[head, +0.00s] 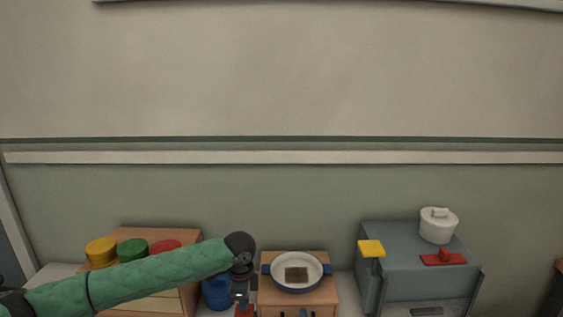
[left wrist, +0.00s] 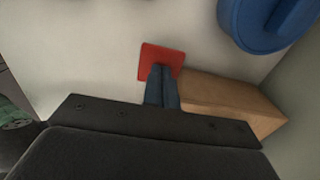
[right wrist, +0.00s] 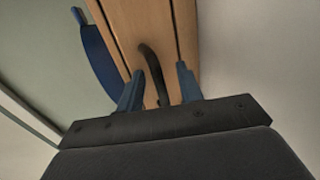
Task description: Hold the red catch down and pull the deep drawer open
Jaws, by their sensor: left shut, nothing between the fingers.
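The red catch (left wrist: 160,57) is a flat red plate beside the wooden cabinet (left wrist: 225,98) in the left wrist view. A bit of red (head: 244,311) shows in the head view at the cabinet's left. My left gripper (left wrist: 165,68) is shut and empty, its fingertips over the catch; whether they press on it I cannot tell. In the right wrist view a dark curved handle (right wrist: 153,68) stands on the wooden front (right wrist: 130,25). My right gripper (right wrist: 160,80) is open, with the handle between its fingers. Which drawer this is cannot be told.
A white pan with blue handles (head: 310,285) sits on the cabinet. A blue pot (left wrist: 262,22) is close to my left gripper. A wooden unit with coloured lids (head: 160,234) stands left, and a grey box with a white pot (head: 438,226) stands right.

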